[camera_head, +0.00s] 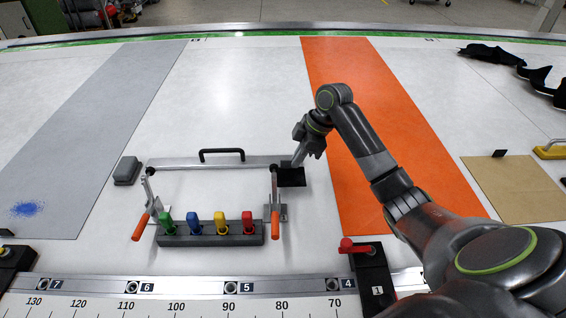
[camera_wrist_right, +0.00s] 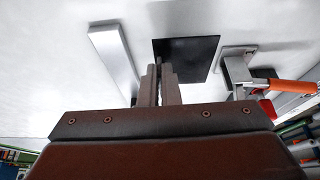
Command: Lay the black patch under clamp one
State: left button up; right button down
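The black patch (camera_head: 291,178) is a small flat dark square by the right end of the metal frame. It also shows in the right wrist view (camera_wrist_right: 195,55). My right gripper (camera_head: 297,163) is at the patch's far edge, its fingers (camera_wrist_right: 158,75) close together with a thin dark strip between them. They look shut on the patch; whether it touches the table I cannot tell. A toggle clamp with an orange handle (camera_head: 275,221) stands just nearer than the patch. A black block marked 1 (camera_head: 377,292) with a red lever is at the front edge. My left gripper is out of view.
A metal bar with a black handle (camera_head: 222,154) joins two clamps. A dark rack (camera_head: 210,240) holds green, blue, yellow and red items. A grey block (camera_head: 127,171) lies left. An orange strip (camera_head: 390,130) and tan sheet (camera_head: 515,190) lie right. The table's middle back is clear.

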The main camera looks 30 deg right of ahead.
aim_at(283, 168)
jog(key=a, duration=0.1)
jog(key=w+a, duration=0.1)
jog(key=a, duration=0.1)
jog(key=shift+w+a+p, duration=0.25)
jog(key=shift+w+p, duration=0.05)
jog(key=shift+w, duration=0.05)
jog(key=shift+f+p, duration=0.6)
jog(key=shift+f, duration=1.2)
jog(key=shift+f, duration=0.1)
jog(key=c, duration=1.6)
grip_release()
jog(key=shift+c, duration=0.2)
